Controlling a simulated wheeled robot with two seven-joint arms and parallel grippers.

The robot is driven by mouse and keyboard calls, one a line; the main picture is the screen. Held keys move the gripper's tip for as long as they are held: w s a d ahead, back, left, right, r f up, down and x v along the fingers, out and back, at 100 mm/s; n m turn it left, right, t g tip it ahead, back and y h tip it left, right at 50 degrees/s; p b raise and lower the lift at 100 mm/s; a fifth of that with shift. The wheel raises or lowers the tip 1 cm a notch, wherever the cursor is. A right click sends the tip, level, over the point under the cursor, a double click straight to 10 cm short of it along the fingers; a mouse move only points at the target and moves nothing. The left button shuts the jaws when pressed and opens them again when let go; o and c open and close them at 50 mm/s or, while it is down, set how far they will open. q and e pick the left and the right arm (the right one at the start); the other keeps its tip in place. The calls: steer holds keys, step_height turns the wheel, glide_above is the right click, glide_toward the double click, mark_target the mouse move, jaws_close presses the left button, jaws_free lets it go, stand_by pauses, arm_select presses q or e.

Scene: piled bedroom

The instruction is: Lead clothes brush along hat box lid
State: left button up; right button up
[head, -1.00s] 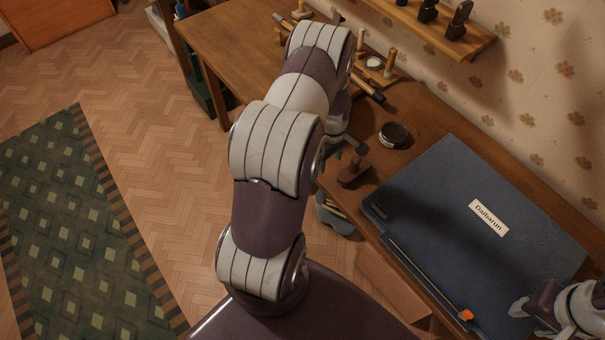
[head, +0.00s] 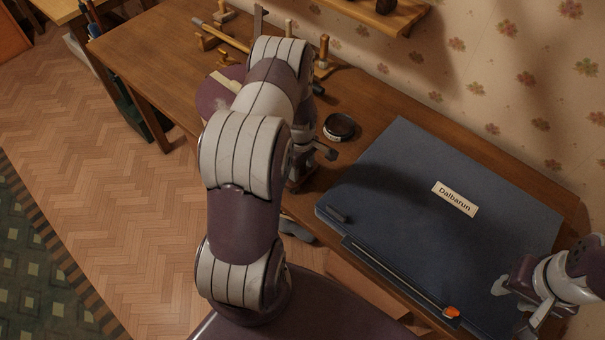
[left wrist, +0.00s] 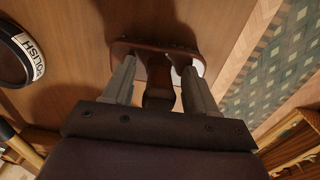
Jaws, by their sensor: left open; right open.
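The clothes brush is a brown wooden block with an upright handle. In the left wrist view, the brush (left wrist: 158,62) stands on the table with its handle between my left fingers. My left gripper (left wrist: 158,88) is open around the handle, with no clear grip. In the head view, my left gripper (head: 312,152) is at the brush (head: 300,178), which my arm partly hides. The dark blue, flat, broad surface labelled "Dalbarun" (head: 400,205) appears to be the hat box lid. It lies right of the brush. My right gripper (head: 508,303) is open over its right part.
A round polish tin (head: 340,127) stands behind the brush; it also shows in the left wrist view (left wrist: 15,55). An orange-tipped stick (head: 405,283) lies along the lid's front edge. Wooden stands (head: 322,60) are at the back, below a wall shelf (head: 370,15).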

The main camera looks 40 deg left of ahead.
arm_select(q)
jaws_close()
step_height(320, 180, up, 7)
steer(key=p, duration=0.5)
steer(key=shift+p, duration=0.3)
steer(key=shift+r, duration=0.1)
step_height(320, 180, up, 5)
steer(key=p, duration=0.4)
